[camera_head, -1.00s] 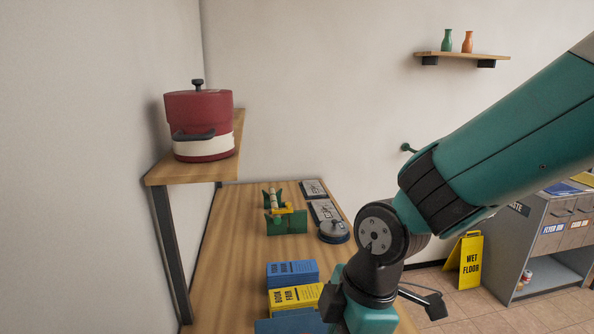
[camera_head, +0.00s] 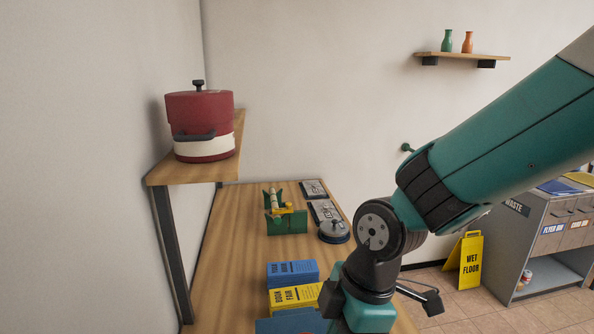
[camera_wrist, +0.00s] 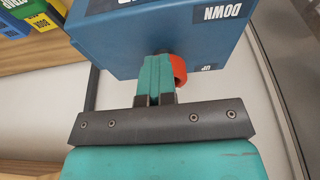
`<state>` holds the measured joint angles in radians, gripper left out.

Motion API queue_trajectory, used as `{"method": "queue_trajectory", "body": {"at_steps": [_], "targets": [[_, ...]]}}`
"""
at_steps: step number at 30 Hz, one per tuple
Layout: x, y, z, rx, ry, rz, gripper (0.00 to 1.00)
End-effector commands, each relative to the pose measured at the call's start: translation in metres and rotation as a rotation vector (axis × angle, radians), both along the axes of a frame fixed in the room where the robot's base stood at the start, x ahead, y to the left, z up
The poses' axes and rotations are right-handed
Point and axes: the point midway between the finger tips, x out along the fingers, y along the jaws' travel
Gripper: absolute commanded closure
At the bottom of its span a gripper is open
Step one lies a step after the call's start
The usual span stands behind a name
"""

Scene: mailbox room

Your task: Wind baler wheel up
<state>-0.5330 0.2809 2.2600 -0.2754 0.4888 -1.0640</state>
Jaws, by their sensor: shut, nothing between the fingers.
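A blue box (camera_wrist: 130,38) with white labels DOWN and UP fills the top of the wrist view. A red-orange round part (camera_wrist: 179,70), seemingly the wheel, shows at its lower edge. My gripper (camera_wrist: 157,62) is shut, its teal fingers together beside the red part and overlapping the box in view. Nothing shows between the fingers. Whether they touch the red part I cannot tell. Most of the red part is hidden behind the fingers. In the head view my gripper is out of sight, and a blue top (camera_head: 290,322) shows at the bottom edge, perhaps the same box.
On the wooden table (camera_head: 238,245) stand a blue box (camera_head: 292,273), a yellow box (camera_head: 294,297), a green stand with a yellow part (camera_head: 287,222), and a round grey-lidded item (camera_head: 334,231). A red pot (camera_head: 199,112) stands on the left shelf. The table's left side is clear.

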Motion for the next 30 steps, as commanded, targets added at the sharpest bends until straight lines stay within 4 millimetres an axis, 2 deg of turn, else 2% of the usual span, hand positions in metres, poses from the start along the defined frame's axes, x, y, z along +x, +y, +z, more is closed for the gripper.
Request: {"method": "queue_trajectory", "body": {"at_steps": [1, 6, 10, 21, 30], "targets": [[0.003, -0.006, -0.01, -0.015, 0.002, -0.021, 1.0], [0.002, -0.01, -0.008, -0.018, 0.005, -0.019, 1.0], [0.002, -0.011, 0.004, -0.019, 0.006, -0.019, 1.0], [0.002, -0.008, 0.055, -0.012, 0.001, -0.012, 1.0], [0.002, -0.008, 0.056, -0.011, 0.001, -0.01, 1.0]]}}
